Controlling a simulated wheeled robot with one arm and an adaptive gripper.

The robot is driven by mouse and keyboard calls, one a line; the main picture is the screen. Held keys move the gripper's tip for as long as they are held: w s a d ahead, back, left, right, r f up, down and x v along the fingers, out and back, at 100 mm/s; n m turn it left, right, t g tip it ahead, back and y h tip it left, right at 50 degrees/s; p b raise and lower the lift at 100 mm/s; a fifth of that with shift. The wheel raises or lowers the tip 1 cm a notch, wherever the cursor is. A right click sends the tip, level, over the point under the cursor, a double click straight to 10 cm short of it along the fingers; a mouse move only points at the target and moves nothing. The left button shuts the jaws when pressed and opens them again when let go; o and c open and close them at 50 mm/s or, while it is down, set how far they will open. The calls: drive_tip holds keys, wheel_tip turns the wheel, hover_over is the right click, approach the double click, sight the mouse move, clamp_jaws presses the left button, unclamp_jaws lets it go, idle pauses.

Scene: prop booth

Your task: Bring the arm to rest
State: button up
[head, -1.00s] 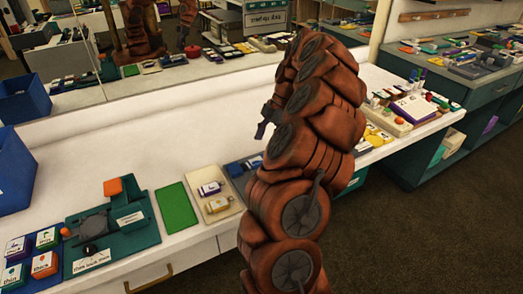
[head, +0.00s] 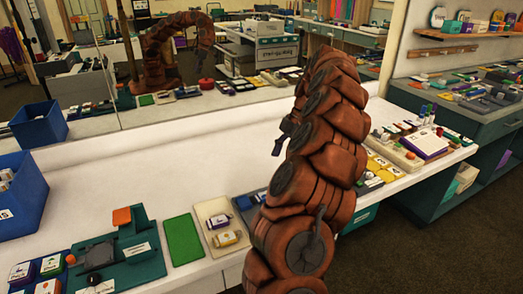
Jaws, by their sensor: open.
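My brown-red segmented arm (head: 318,170) rises from the bottom centre of the head view and stands up over the front edge of the white counter (head: 150,175). A small dark grey part of my gripper (head: 284,136) shows past the arm's left side, above the counter. It is open. Nothing is seen held in it, but most of it is hidden behind the arm. An arched arm like mine (head: 160,45) shows in the mirror-like panel at the back.
Blue bins (head: 38,126) stand at the left. A dark green tray (head: 150,268), a green mat (head: 183,239) and a beige tray (head: 207,204) line the front edge. A purple-topped box (head: 425,143) and small items crowd the right end. The counter's middle is clear.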

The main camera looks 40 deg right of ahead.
drive_tip(key=a+r+m+g+h+p, duration=0.15)
drive_tip(key=a+r, duration=0.35)
drive_tip(key=a, duration=0.9)
drive_tip(key=a+r+m+p, duration=0.25)
drive_tip(key=a+r, duration=0.25)
drive_tip(key=a, duration=0.8)
drive_tip(key=s+a+m+g+h+p, duration=0.1)
drive_tip(key=s+a+m+h+p, duration=0.2)
drive_tip(key=s+a, duration=0.7)
drive_tip(key=s+f+m+p, duration=0.2)
drive_tip(key=s+f+m, duration=0.2)
drive_tip(key=s+m, duration=0.3)
drive_tip(key=s, duration=0.5)
drive_tip(key=shift+a+f+g, duration=0.15)
drive_tip(key=shift+a+g, duration=0.2)
drive_tip(key=shift+a, duration=0.05)
